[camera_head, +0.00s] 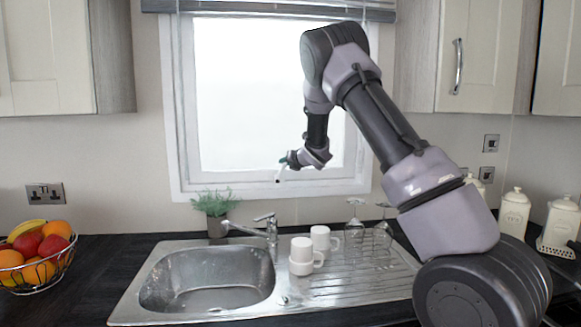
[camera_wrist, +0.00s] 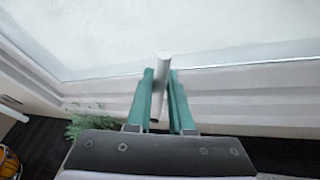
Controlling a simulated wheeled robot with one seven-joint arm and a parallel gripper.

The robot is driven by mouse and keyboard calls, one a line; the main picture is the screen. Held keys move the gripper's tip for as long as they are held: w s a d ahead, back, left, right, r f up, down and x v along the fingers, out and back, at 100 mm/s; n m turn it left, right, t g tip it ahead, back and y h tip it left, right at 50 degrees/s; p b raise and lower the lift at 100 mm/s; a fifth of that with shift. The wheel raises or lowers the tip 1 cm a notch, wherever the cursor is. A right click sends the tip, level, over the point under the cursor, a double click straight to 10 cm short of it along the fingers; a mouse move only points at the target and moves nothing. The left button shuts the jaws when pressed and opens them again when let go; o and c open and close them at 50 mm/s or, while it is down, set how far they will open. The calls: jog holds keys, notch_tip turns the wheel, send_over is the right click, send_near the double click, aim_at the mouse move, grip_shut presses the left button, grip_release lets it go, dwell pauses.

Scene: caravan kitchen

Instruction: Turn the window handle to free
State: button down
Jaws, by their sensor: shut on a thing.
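In the head view my gripper (camera_head: 286,162) is at the lower part of the window (camera_head: 240,90), and the handle (camera_head: 278,177) shows as a small white piece at the fingertips, pointing down and slightly left. The handle's base is hard to make out.
Below the window are a steel sink (camera_head: 205,280) with a tap (camera_head: 268,225), a potted plant (camera_head: 215,212), white mugs (camera_head: 303,255) and upturned glasses (camera_head: 355,225). A fruit basket (camera_head: 38,262) stands at left. A cupboard (camera_head: 480,55) hangs at upper right. Space above the sink is clear.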

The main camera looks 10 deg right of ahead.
aim_at(277, 160)
jog(key=shift+a+r+n+h, duration=0.25)
jog(key=shift+a+n+h, duration=0.35)
jog(key=shift+a+n, duration=0.3)
jog(key=shift+a+n+g+h, duration=0.3)
jog(key=shift+a+n+h, duration=0.2)
jog(key=shift+a+n, duration=0.3)
jog(key=shift+a, duration=0.1)
jog(key=c, duration=0.8)
grip_release()
jog(key=shift+s+r, duration=0.1)
jog(key=shift+s+r, duration=0.15)
jog(key=shift+s, duration=0.15)
jog(key=v, duration=1)
